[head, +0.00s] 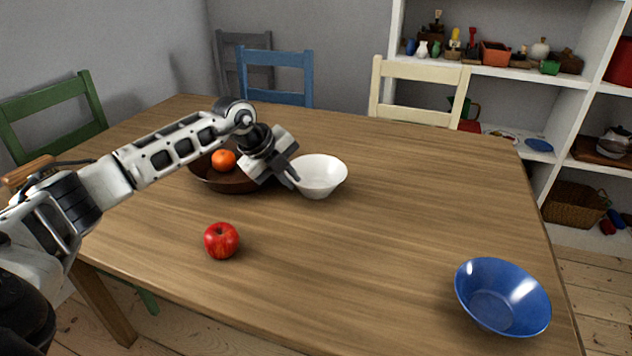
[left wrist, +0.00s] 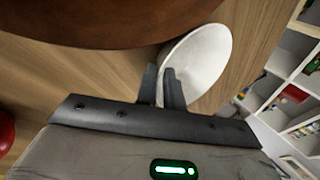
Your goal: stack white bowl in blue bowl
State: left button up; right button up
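A white bowl (head: 322,172) stands upright on the wooden table, just right of a brown bowl. A blue bowl (head: 502,298) sits empty near the table's front right corner, well apart from it. My left gripper (head: 292,178) is at the left rim of the white bowl. In the left wrist view its two fingers (left wrist: 161,80) are close together, one on each side of the rim of the white bowl (left wrist: 203,62), and look shut on it. The exact contact is partly hidden. My right gripper is out of view.
The brown bowl (head: 240,184) with an orange (head: 224,160) lies under and beside my left wrist. A red apple (head: 222,240) is at the front left. Table between white and blue bowls is clear. Chairs and a white shelf (head: 490,72) stand beyond.

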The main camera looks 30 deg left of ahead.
pick_arm(q)
jog(key=x, duration=0.3)
jog(key=shift+w+f, duration=0.1)
jog(key=shift+f, duration=0.05)
grip_shut()
jog(key=shift+r, duration=0.7)
notch_tip(320, 180, up, 3)
jog(key=shift+d+f, duration=0.1)
jog(key=shift+f, duration=0.1)
jog(key=s+d+r, duration=0.8)
jog(key=s+r, duration=0.1)
jog(key=s, duration=0.2)
jog(key=shift+d, duration=0.3)
